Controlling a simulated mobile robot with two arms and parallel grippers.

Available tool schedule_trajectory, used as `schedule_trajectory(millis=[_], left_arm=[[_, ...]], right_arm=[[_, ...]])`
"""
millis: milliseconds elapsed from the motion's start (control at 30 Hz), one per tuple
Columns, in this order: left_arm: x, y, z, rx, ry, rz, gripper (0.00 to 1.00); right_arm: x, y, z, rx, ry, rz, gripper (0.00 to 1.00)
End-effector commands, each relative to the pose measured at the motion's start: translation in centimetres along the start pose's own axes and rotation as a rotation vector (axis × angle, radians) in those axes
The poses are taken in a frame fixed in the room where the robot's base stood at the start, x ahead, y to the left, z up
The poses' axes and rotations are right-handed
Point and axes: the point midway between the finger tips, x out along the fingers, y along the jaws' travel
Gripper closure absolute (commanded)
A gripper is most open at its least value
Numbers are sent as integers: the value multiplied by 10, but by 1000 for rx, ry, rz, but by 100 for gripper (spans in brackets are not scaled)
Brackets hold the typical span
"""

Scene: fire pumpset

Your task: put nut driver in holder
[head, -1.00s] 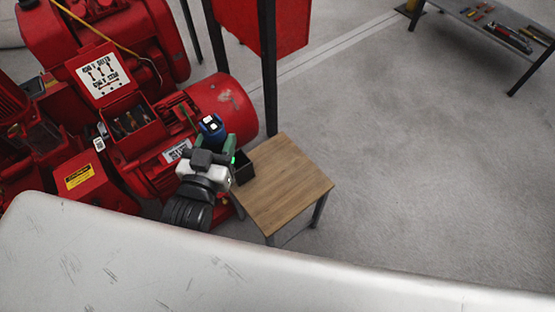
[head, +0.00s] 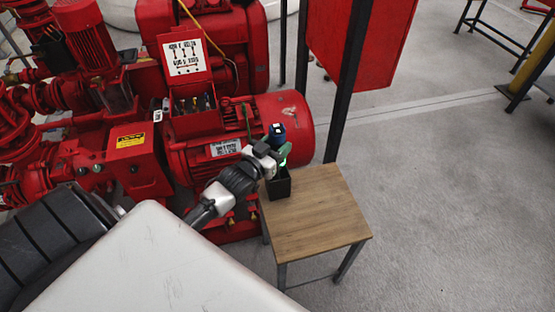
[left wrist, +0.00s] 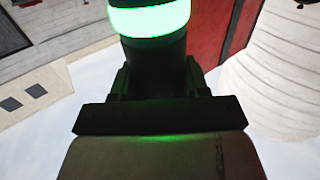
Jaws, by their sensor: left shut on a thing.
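The nut driver (head: 277,130), with a blue top end, stands about upright in my left gripper (head: 279,154), which is shut on it. The holder (head: 279,187) is a small black box at the back left corner of a wooden table. The gripper and nut driver are directly above the holder in the head view. The driver's lower end is hidden, so I cannot tell whether it is inside the holder. In the left wrist view a dark shape with a glowing green band (left wrist: 150,18) fills the middle. My right gripper is not in view.
The wooden table top (head: 318,215) is otherwise bare. A red motor (head: 285,110) stands close behind and left of the holder. A dark post (head: 345,90) rises behind the table, carrying a red panel (head: 385,45). An open red box (head: 193,122) holds several tools.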

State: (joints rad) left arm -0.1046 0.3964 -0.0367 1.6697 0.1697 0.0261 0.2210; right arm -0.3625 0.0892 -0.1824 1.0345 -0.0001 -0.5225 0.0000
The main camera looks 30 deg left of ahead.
Motion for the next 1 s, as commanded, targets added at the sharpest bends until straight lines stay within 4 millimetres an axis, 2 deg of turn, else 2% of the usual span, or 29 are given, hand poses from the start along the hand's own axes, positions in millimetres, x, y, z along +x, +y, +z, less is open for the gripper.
schedule_trajectory(millis=[400, 800, 833, 1000], left_arm=[[1, 0, 45, 2, 6, 1, 83], [1, 0, 49, 1, 6, 1, 83], [0, 0, 50, 1, 1, 1, 52], [0, 1, 50, 1, 1, 1, 29]], right_arm=[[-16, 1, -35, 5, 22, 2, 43], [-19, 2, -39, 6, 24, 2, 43], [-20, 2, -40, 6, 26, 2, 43], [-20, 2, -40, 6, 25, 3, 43]])
